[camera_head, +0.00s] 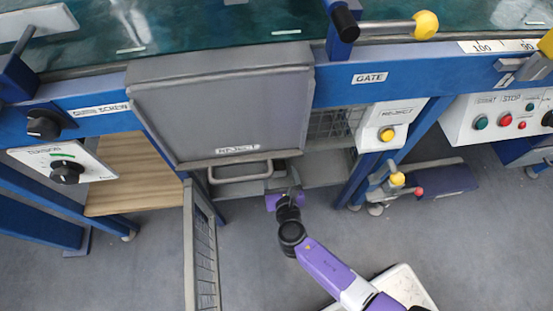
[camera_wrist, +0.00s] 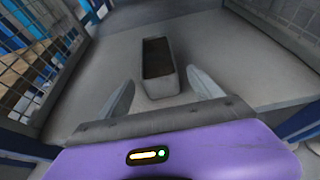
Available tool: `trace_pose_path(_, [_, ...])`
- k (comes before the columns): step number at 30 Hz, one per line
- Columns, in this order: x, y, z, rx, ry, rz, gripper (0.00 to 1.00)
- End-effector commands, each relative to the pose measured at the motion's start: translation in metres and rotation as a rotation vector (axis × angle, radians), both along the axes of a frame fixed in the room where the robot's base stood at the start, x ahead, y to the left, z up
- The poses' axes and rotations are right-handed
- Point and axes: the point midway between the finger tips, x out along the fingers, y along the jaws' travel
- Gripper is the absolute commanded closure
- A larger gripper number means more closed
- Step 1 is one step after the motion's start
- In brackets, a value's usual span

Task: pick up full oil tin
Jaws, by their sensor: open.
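My gripper (camera_wrist: 160,76) is open, with one finger on the left and one on the right of the tin's near end. A gap shows on both sides, and nothing is held. In the head view my gripper (camera_head: 285,196) is low in front of the machine, beside the grey handle. The tin cannot be made out there.
The grey REJECT box (camera_head: 222,115) overhangs the area, with a grey bar handle (camera_head: 240,175) below. An open mesh door (camera_head: 203,250) stands at left. Mesh walls (camera_wrist: 38,60) flank the compartment. A wooden shelf (camera_head: 125,175) lies left, a small wheeled unit (camera_head: 420,182) right.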

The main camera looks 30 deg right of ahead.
Motion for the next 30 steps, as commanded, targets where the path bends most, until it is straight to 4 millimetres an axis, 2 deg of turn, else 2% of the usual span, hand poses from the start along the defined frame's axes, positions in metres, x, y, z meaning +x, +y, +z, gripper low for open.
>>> trace_pose_path(9, [0.038,-0.013,-0.018,0.003,-0.002,-0.004,0.25])
trace_pose_path(17, [0.040,-0.014,-0.017,0.002,-0.001,-0.002,0.27])
trace_pose_path(28, [0.039,-0.013,-0.017,0.002,-0.001,-0.002,0.99])
trace_pose_path(30, [0.040,-0.013,-0.016,0.003,-0.003,-0.002,1.00])
